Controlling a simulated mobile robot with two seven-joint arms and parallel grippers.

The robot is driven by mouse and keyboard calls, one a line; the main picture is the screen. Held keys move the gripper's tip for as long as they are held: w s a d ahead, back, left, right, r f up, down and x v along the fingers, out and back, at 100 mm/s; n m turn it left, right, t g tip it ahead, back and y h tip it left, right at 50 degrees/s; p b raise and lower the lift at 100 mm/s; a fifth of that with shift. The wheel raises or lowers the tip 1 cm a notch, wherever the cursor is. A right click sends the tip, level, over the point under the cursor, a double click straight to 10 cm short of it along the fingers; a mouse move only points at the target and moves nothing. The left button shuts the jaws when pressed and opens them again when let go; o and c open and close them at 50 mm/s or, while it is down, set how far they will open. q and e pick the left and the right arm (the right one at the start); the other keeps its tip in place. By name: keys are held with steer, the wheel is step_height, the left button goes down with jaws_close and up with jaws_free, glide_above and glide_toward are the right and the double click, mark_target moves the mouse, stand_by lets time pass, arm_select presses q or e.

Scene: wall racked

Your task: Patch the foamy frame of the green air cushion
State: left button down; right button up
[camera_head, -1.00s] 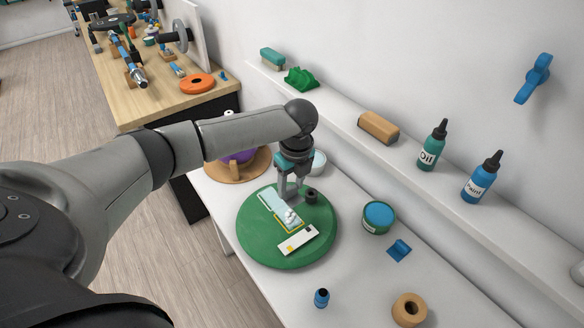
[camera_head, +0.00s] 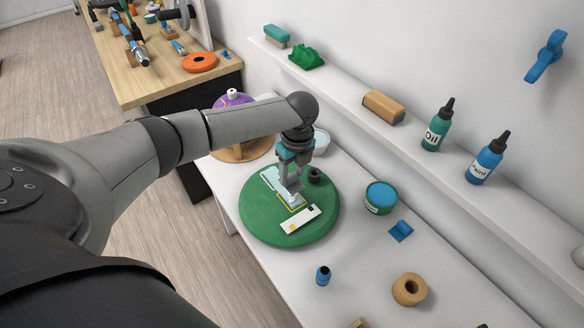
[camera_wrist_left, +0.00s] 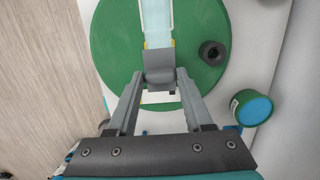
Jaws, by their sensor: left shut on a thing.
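The green air cushion (camera_head: 262,226) is a round green disc lying on the white table; it also fills the upper middle of the left wrist view (camera_wrist_left: 112,45). A pale blue strip (camera_head: 270,178) lies on it, beside a yellow-edged frame (camera_head: 283,205). A white card (camera_head: 303,220) with small yellow and dark marks lies at the front. My left gripper (camera_head: 291,190) is shut on a grey block (camera_wrist_left: 158,68), low over the frame. The gripper and block hide most of the frame, so I cannot tell how much foam is there or whether the block touches it. My right gripper is out of view.
A small dark ring (camera_head: 315,175) stands on the cushion's far right edge. A green tin with a blue lid (camera_head: 380,197), a blue clip (camera_head: 401,231), a small blue bottle (camera_head: 323,275) and a wooden ring (camera_head: 409,290) stand nearby. A wall shelf (camera_head: 405,145) runs behind.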

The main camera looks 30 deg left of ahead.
mark_target(292, 184)
arm_select(q)
steer(key=shift+f+b, duration=1.2)
steer(key=shift+f, duration=1.2)
steer(key=shift+f, duration=0.25)
steer(key=shift+c, duration=1.1)
jaws_free()
step_height(292, 184, up, 15)
steer(key=d, duration=0.1)
steer(key=shift+s+d+p, duration=0.3)
steer(key=shift+s+d, duration=0.05)
